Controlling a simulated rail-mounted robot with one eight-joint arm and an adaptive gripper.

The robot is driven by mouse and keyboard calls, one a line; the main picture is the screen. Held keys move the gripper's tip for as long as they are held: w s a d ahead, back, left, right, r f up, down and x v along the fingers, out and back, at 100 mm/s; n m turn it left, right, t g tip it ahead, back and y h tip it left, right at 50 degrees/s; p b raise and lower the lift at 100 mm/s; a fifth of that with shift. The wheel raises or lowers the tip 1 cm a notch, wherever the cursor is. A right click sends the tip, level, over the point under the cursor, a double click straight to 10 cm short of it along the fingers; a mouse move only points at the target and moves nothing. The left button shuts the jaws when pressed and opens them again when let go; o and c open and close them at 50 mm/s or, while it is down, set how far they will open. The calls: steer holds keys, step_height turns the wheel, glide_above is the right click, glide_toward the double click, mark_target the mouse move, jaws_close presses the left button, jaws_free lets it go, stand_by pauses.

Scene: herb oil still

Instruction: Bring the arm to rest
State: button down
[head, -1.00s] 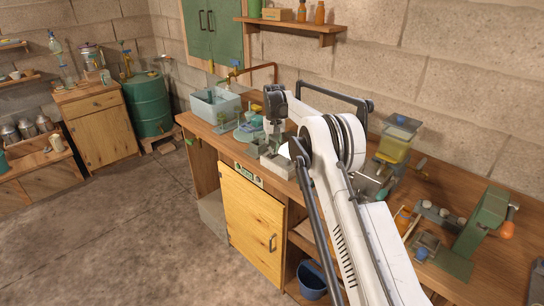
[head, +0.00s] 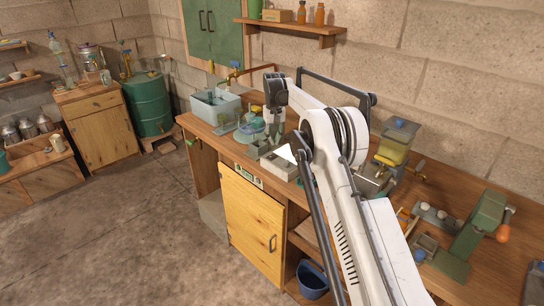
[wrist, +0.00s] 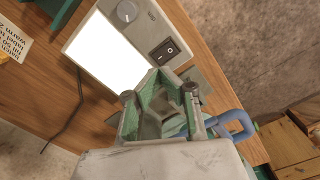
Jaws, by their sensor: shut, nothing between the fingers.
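My gripper (head: 275,138) hangs fingers down above the wooden workbench (head: 232,150), over or just behind a pale grey box-shaped device (head: 279,163). In the wrist view my gripper (wrist: 160,98) shows its green-lined fingers, shut with nothing held. Below them lies the grey device with a bright white top plate (wrist: 115,50), a round knob (wrist: 127,11) and a black rocker switch (wrist: 164,49). The exact gap between fingers and device cannot be told. My white arm hides part of the bench.
A pale blue basin (head: 215,106) stands left of my gripper. A yellow-filled container (head: 393,150) and a green press (head: 480,230) with an orange handle stand right of my arm. A shelf (head: 292,27) hangs above. The floor in front is mostly clear.

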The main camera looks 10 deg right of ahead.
steer(key=shift+r, duration=0.7)
